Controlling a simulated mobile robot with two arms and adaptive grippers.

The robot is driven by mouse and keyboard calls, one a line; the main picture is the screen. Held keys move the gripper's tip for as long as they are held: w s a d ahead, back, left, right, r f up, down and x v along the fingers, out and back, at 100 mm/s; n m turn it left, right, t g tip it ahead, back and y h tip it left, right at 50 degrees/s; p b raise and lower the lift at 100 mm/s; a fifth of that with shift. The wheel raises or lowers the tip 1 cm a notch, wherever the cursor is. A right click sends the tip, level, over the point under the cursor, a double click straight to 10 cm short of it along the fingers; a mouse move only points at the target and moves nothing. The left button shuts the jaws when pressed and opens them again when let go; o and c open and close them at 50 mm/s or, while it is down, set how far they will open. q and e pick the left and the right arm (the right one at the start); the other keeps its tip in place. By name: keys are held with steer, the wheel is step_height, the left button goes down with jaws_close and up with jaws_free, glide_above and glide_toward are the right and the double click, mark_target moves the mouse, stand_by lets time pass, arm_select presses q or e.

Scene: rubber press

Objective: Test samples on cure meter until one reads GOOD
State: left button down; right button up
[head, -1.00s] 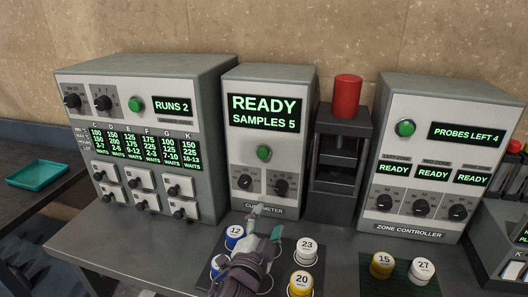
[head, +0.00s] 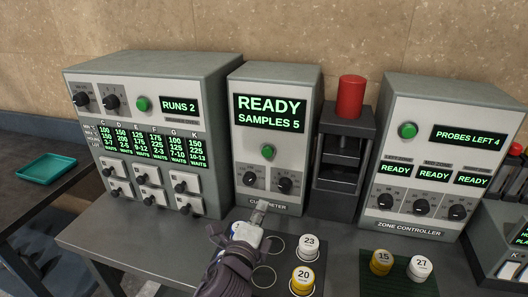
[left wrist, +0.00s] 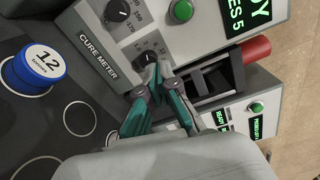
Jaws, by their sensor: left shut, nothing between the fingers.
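The cure meter (head: 247,182) stands in the middle of the bench; its display (head: 269,112) reads "READY" and "SAMPLES 5". A green button (head: 268,152) and two knobs sit below it. My left gripper (head: 261,209) is shut and empty, in front of the meter's lower panel. In the left wrist view its fingertips (left wrist: 160,76) are close to a black knob (left wrist: 147,59); I cannot tell whether they touch. Blue sample 12 (left wrist: 39,64) stands on the dark, ringed tray (left wrist: 88,90). White sample 23 (head: 309,247) and yellow sample 20 (head: 303,280) stand there too. My right gripper is not in view.
A press with a red cylinder (head: 350,90) stands right of the meter. The zone controller (head: 435,150) is farther right, with samples 15 (head: 382,262) and 27 (head: 420,268) in front. A control box (head: 150,130) reading "RUNS 2" stands left; a teal tray (head: 46,168) is beyond.

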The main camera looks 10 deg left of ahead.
mark_target(266, 154)
arm_select(q)
step_height(266, 154, up, 6)
steer(key=s+a+m+p, duration=0.1)
steer(key=a+m+p, duration=0.1)
steer(key=m, duration=1.3)
steer(key=shift+s+a+m+p, duration=0.3)
steer(key=shift+a+p, duration=0.05)
steer(key=shift+p, duration=0.55)
steer(key=shift+f, duration=0.1)
steer(key=w+p, duration=0.1)
steer(key=w, duration=0.5)
steer(key=w+p, duration=0.2)
steer(key=w, duration=0.4)
steer(key=shift+w+d, duration=0.2)
steer(key=shift+w, duration=0.85)
